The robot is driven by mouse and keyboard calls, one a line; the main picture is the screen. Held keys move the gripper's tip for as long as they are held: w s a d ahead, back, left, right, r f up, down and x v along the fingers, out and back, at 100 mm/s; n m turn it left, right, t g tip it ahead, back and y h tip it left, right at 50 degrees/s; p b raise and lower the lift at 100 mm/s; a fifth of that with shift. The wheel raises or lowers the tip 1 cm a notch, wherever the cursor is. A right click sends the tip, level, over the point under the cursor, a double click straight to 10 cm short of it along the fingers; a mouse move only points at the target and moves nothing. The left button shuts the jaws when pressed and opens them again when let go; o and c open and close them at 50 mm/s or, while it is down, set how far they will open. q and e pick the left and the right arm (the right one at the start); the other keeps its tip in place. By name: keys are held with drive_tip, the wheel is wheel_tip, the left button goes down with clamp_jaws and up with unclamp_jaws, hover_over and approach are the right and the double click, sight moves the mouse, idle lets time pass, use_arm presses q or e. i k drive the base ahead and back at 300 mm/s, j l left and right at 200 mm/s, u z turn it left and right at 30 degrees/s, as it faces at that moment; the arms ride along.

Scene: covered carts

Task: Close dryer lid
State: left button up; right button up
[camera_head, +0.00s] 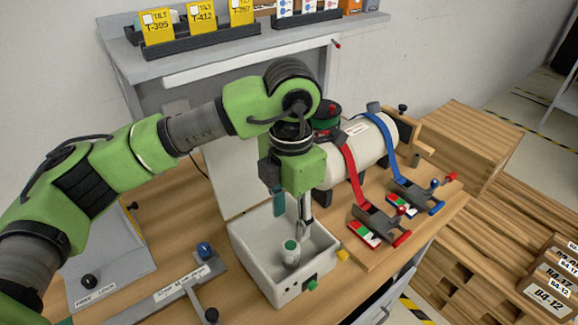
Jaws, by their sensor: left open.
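The dryer (263,268) is a white open-topped box on the wooden bench. Its pale lid (222,180) stands raised at the back left side of the box, partly hidden behind my left arm. The right gripper does not show.
A white cylinder (365,152) with red and blue straps lies on a wooden stand right of the dryer. Clamps (378,226) stand in front of it. A grey shelf (215,50) with yellow tags rises behind. A grey plate (105,265) and bracket lie left.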

sight(230, 161)
drive_tip(key=k, duration=1.5)
